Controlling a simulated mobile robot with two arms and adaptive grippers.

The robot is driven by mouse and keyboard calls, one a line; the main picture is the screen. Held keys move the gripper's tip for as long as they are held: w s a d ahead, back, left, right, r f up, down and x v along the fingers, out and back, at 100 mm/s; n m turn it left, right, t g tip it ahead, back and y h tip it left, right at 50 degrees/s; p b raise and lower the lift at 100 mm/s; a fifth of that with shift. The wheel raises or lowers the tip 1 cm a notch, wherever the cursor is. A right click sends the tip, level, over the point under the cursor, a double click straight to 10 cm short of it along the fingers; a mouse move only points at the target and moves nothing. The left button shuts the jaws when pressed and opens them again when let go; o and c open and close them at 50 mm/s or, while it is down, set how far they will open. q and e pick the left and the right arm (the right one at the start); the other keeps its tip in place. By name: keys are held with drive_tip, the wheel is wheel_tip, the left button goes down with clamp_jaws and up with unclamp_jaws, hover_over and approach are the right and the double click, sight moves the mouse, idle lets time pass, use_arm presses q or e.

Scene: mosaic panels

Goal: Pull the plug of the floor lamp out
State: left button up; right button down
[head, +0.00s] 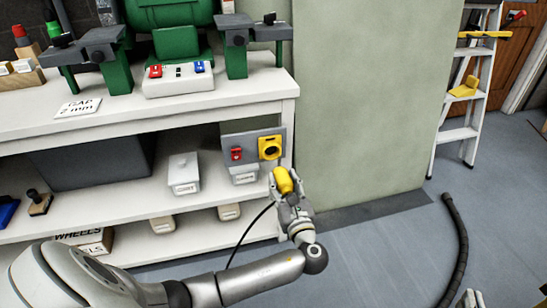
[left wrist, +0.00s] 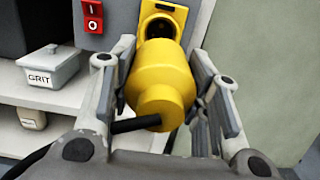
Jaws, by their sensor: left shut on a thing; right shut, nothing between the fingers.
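The yellow plug (head: 283,181) is between the fingers of my left gripper (head: 286,190), which is shut on it. The plug also fills the middle of the left wrist view (left wrist: 160,85), with a dark cable (left wrist: 135,124) at its near end. The yellow socket (head: 270,148) sits on a grey panel; its dark round opening shows in both views (left wrist: 162,22). The plug is in front of the socket and looks apart from it. The black cable (head: 243,240) hangs down behind my left arm. My right gripper (head: 473,298) shows only partly at the bottom edge. No floor lamp is visible.
A red switch (head: 237,154) is beside the socket. A white GRIT box (head: 184,173) stands on the shelf of the white bench (head: 150,117). A dark hose (head: 458,240) lies on the floor, and a stepladder (head: 466,100) stands at right. Floor between is clear.

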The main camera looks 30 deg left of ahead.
drive_tip(key=shift+s+d+f+g+h, duration=0.15)
drive_tip(key=shift+s+f+g, duration=0.1)
drive_tip(key=shift+f+g, duration=0.25)
drive_tip(key=shift+s+d+f+g+h, duration=0.15)
drive_tip(key=shift+s+f+g, duration=0.15)
drive_tip(key=shift+f, duration=0.4)
drive_tip(key=shift+w, duration=0.1)
